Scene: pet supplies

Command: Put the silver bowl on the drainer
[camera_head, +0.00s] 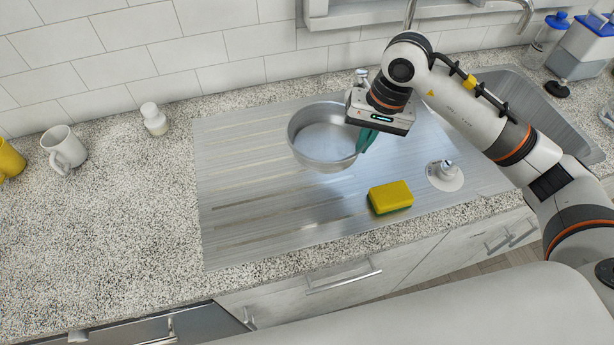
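The silver bowl (322,137) is upright over the middle of the ribbed metal drainer (240,190). I cannot tell whether its base touches the drainer or hangs just above it. My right gripper (366,140) is at the bowl's right side, with its green-tipped fingers at the rim. The fingers look closed on the bowl's wall, and part of the rim is hidden behind them. My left gripper is not in view.
The sink (530,105) is behind my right arm. A white mug (64,149) and a white bottle (154,119) stand on the left counter. The drainer's left part is clear.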

